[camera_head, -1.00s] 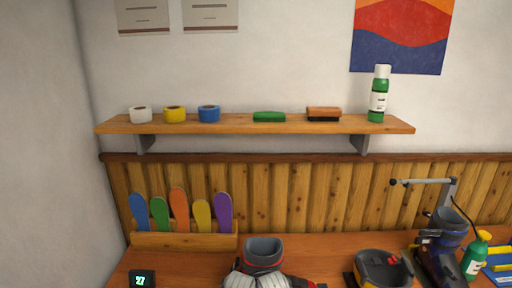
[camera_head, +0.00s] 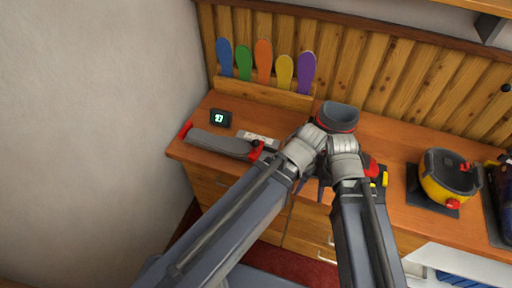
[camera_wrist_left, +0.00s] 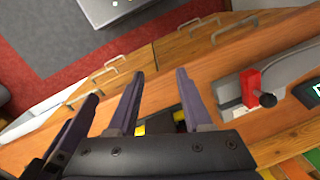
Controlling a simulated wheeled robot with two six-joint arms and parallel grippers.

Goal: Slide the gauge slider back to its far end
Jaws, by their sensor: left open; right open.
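The gauge (camera_head: 225,143) is a long grey bar near the bench's left front edge, with red at its left tip. The slider (camera_head: 256,151) is a red block at the bar's right part. In the left wrist view the slider (camera_wrist_left: 255,90) shows as a red block with a black knob, right of my left gripper (camera_wrist_left: 154,76), which is open, empty and apart from it. A third finger at its left may be my right gripper's. My right gripper (camera_head: 322,184) is open, close beside the left one and partly hidden by my arms.
A small black display (camera_head: 220,118) with green digits stands behind the bar. A dark cup-like boot top (camera_head: 337,117) stands behind my wrists. A yellow-black pot (camera_head: 450,176) stands at the right. Coloured paddles (camera_head: 264,62) stand in a wooden rack (camera_head: 262,92).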

